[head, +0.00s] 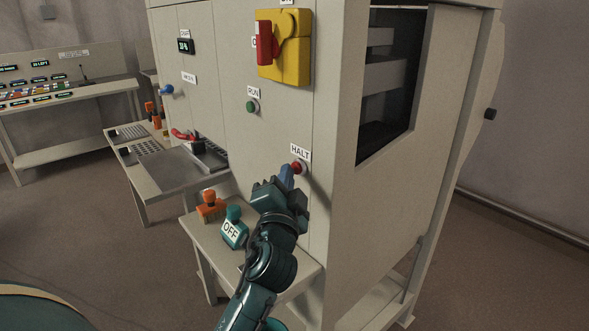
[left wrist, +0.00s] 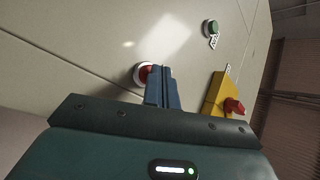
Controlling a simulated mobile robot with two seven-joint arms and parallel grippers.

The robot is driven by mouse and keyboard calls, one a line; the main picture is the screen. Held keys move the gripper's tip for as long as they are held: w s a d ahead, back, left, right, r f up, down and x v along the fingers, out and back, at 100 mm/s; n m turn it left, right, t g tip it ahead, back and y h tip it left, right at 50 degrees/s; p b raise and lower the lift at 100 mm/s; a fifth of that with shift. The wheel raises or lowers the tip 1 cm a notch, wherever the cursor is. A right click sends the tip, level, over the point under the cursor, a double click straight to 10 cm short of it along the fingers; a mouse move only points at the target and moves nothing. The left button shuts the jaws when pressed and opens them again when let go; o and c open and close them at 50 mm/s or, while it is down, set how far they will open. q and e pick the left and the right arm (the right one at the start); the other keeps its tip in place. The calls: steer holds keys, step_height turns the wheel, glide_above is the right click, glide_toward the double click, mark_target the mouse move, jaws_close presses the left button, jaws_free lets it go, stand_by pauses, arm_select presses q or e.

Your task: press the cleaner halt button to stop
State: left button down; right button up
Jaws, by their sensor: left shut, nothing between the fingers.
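The red halt button (head: 300,167) sits on the front panel of the beige cabinet, under a white HALT label (head: 300,152). My left gripper (head: 286,172) is shut and empty, its blue fingertips just beside the button in the head view. In the left wrist view the halt button (left wrist: 144,73) shows in a pale ring, partly hidden behind the left edge of the shut fingers (left wrist: 161,80). I cannot tell whether the fingertips touch it. My right gripper is not in view.
Above the halt button are a green RUN button (head: 253,107) and a red handle on a yellow switch (head: 284,46). A low shelf (head: 297,262) below holds an orange stamp-like block (head: 211,208) and a teal OFF block (head: 234,230). A metal tray (head: 178,167) juts out at left.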

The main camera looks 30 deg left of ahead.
arm_select(q)
steer(key=shift+w+d, duration=0.1)
steer(key=shift+w, duration=0.1)
steer(key=shift+s, duration=0.15)
stand_by(0.5)
steer(key=shift+s+a, duration=0.35)
steer(key=shift+s, duration=0.3)
steer(key=s, duration=0.1)
steer(key=s+a, duration=0.1)
steer(key=s, duration=0.1)
steer(key=s+a+p, duration=0.1)
steer(key=shift+s, duration=0.3)
stand_by(0.5)
